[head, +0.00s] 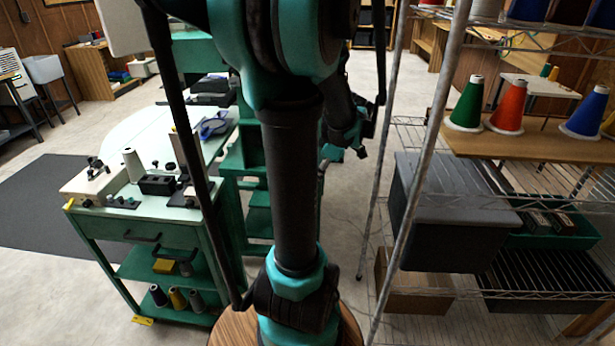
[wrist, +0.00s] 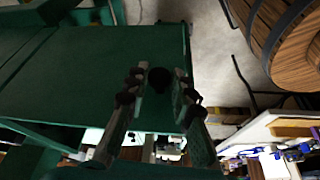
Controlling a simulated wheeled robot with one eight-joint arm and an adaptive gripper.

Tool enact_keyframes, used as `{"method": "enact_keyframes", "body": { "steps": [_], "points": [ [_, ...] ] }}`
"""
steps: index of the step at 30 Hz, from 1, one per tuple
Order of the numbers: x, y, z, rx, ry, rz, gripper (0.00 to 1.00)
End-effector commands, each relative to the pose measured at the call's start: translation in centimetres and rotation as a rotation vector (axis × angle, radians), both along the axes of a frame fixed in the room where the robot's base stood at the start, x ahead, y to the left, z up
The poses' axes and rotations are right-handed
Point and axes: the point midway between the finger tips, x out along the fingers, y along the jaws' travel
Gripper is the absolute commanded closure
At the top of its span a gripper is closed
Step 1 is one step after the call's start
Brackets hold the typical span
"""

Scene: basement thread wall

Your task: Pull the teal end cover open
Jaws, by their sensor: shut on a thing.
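The teal end cover (wrist: 70,80) is a broad, flat, dark teal panel filling the left and middle of the wrist view. A round black knob (wrist: 159,78) stands out near its right part. My gripper (wrist: 160,88) is shut on the knob, one finger on each side of it. The cover's right edge shows just beyond the fingers, with pale floor past it. In the head view my arm hides much of the teal machine (head: 257,160), and I cannot make out the knob or the fingertips there.
A teal cart (head: 150,225) with tools and cones stands at left by a pale table (head: 120,130). At right a wire shelf (head: 480,20) holds thread cones, including a green one (head: 467,105), and a grey bin (head: 450,210). Open floor (head: 395,90) lies between shelf and machine.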

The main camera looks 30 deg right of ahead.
Motion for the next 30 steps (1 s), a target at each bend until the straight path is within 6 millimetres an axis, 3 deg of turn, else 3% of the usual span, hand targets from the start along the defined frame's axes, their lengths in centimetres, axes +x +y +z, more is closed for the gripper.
{"method": "enact_keyframes", "body": {
  "steps": [16,17,21,30],
  "points": [
    [0.14,-1.00,0.16,-0.006,-0.009,-0.005,1.00],
    [0.15,-1.00,0.16,-0.006,-0.009,-0.004,0.75],
    [0.09,-0.92,0.13,-0.005,-0.008,-0.003,0.57],
    [-0.08,-0.80,0.12,-0.004,-0.004,-0.002,0.57]
  ]
}}
